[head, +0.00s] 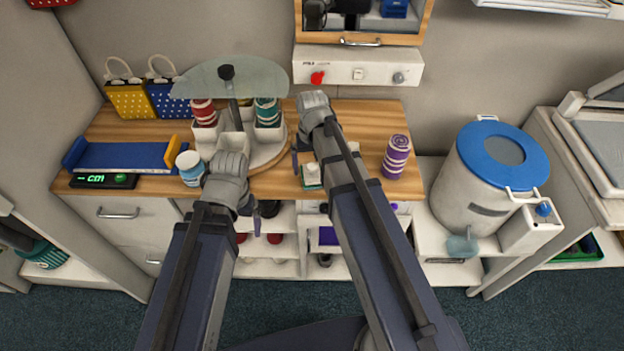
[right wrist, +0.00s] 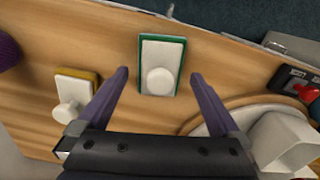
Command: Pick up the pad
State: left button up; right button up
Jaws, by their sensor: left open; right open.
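A pad with a green base and a white top with a round knob (right wrist: 160,60) lies flat on the wooden counter; in the head view it is partly hidden by my right arm (head: 312,183). A second pad, with a yellow base and a white knob (right wrist: 75,90), lies on the left in the right wrist view. My right gripper (right wrist: 158,76) is open above the counter, its purple fingers on either side of the green-based pad in that view, with nothing held. My left gripper (head: 256,215) is open and empty near the counter's front edge.
A turntable stand (head: 268,157) with cups and cans is left of the pads. A purple striped can (head: 396,157) stands to the right. A blue tray (head: 122,156), scale (head: 104,181) and white-blue jar (head: 190,168) are further left. A large white bin (head: 470,185) stands beyond the counter's right end.

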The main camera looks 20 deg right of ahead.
aim_at(312, 165)
notch_tip(312, 165, down, 2)
jog(key=shift+f+b, duration=0.15)
jog(key=shift+b, duration=0.55)
pick_arm(q)
notch_tip(312, 165, down, 2)
jog(key=shift+f, duration=0.1)
pick_arm(e)
jog(key=c, duration=1.4)
notch_tip(312, 165, up, 10)
jog(key=p, duration=1)
pick_arm(q)
notch_tip(312, 165, up, 10)
